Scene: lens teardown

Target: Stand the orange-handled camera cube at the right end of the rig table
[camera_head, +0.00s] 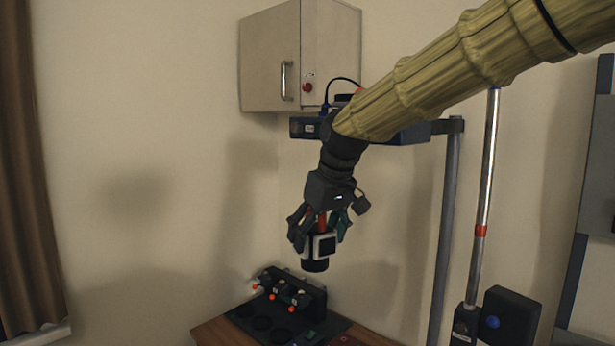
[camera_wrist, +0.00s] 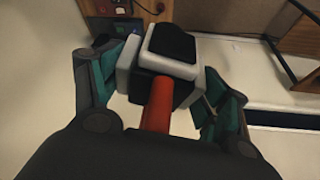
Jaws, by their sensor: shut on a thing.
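My gripper (camera_head: 320,221) is shut on the camera cube (camera_head: 324,245), a white-edged black cube with a dark round lens part below it. Its orange-red handle (camera_head: 322,222) is between my fingers. In the wrist view the cube (camera_wrist: 172,45) sits beyond the orange-red handle (camera_wrist: 158,105), with my teal-padded fingers on both sides. The cube hangs in the air, above and to the right of the black rack on the wooden table (camera_head: 210,332). Most of the table lies below the head view's bottom edge.
The black rack (camera_head: 312,301) on the table carries several small orange-tipped parts. A cabinet (camera_head: 262,65) hangs on the wall above. Metal posts (camera_head: 447,220) and a black box with a blue button (camera_head: 508,318) stand at the right.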

